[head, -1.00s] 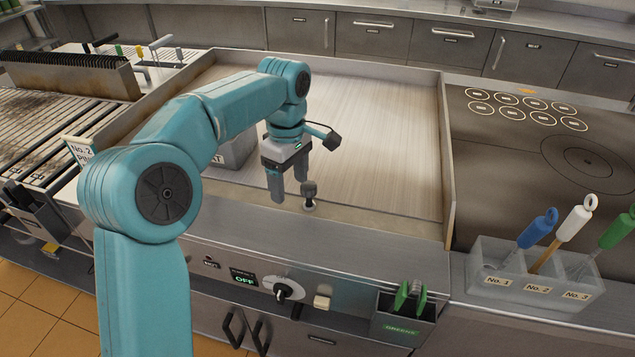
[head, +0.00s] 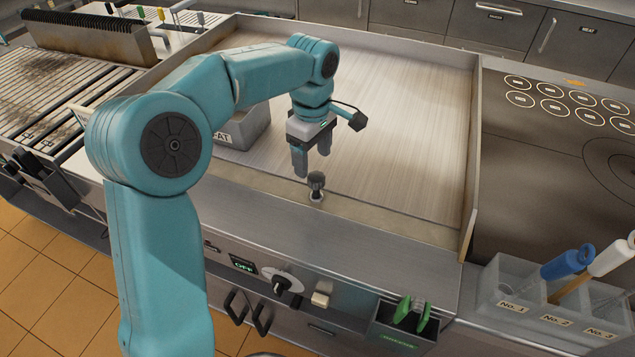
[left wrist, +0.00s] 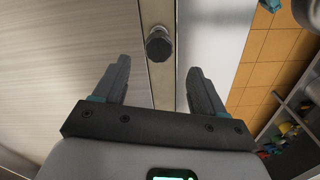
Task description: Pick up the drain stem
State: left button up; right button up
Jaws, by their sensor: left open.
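The drain stem (head: 317,184) is a short dark knob on a thin shaft, upright in the trough strip at the front edge of the flat griddle plate. In the left wrist view the drain stem (left wrist: 159,45) shows from above, ahead of the fingertips and roughly between their lines. My left gripper (head: 312,163) is open and empty, pointing down just behind and above the stem, apart from it. Its two fingers (left wrist: 158,80) stand wide apart in the left wrist view. My right gripper is not in view.
A grey metal box (head: 246,130) stands on the plate left of the gripper. A raised side wall (head: 471,150) bounds the plate on the right. A control knob (head: 283,284) and a bin with green-handled tongs (head: 409,318) are on the front. The plate's middle is clear.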

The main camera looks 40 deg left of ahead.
aim_at(315, 186)
pick_arm(q)
notch_tip(315, 186, down, 3)
jog(key=shift+f, duration=0.15)
jog(key=shift+d+f, duration=0.2)
jog(key=shift+f, duration=0.35)
jog(key=f, duration=0.2)
jog(key=f+p, duration=0.1)
jog(key=f, duration=0.2)
jog(key=shift+w+d, duration=0.1)
jog(key=shift+w, duration=0.1)
jog(key=shift+s, duration=0.1)
jog(key=c, duration=1.2)
